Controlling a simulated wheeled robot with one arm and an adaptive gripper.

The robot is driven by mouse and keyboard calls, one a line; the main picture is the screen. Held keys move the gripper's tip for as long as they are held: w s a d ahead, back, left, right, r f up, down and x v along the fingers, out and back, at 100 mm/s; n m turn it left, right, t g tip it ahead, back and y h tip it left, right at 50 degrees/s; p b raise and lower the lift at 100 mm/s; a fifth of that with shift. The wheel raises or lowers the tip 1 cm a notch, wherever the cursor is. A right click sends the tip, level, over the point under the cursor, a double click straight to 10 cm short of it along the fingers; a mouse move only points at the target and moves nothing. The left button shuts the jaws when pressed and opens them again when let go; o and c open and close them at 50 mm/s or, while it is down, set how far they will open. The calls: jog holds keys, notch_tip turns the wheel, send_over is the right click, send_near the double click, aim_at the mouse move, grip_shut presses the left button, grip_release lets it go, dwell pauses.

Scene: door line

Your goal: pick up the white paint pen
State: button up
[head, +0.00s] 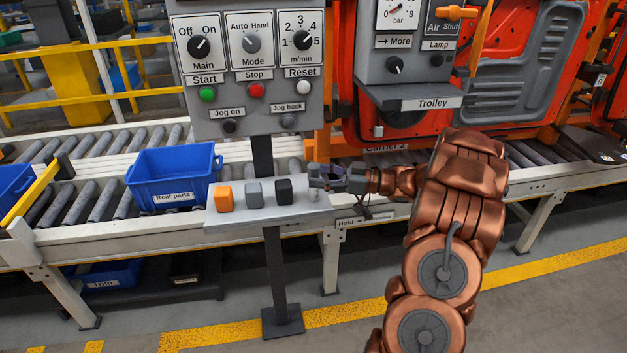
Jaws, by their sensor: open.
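I cannot pick out a white paint pen in the head view. My gripper (318,178) is open at the end of my copper-coloured arm and points left. It is over the right end of a small grey shelf (298,214) on a post. An orange block (224,198), a grey block (254,194) and a black block (284,191) stand on this shelf, left of my gripper. The area around the fingertips is small and partly covered, so I cannot tell whether anything lies between them.
A grey control panel (257,118) with knobs and buttons rises behind the shelf. A blue bin (172,175) labelled "Rear parts" sits on the roller conveyor (97,203). An orange carrier with a red door (535,60) and a Trolley box (410,72) stand behind my arm.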

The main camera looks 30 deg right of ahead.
jog(key=shift+x, duration=0.9)
jog(key=shift+c, duration=0.4)
grip_shut()
jog(key=shift+r, duration=0.2)
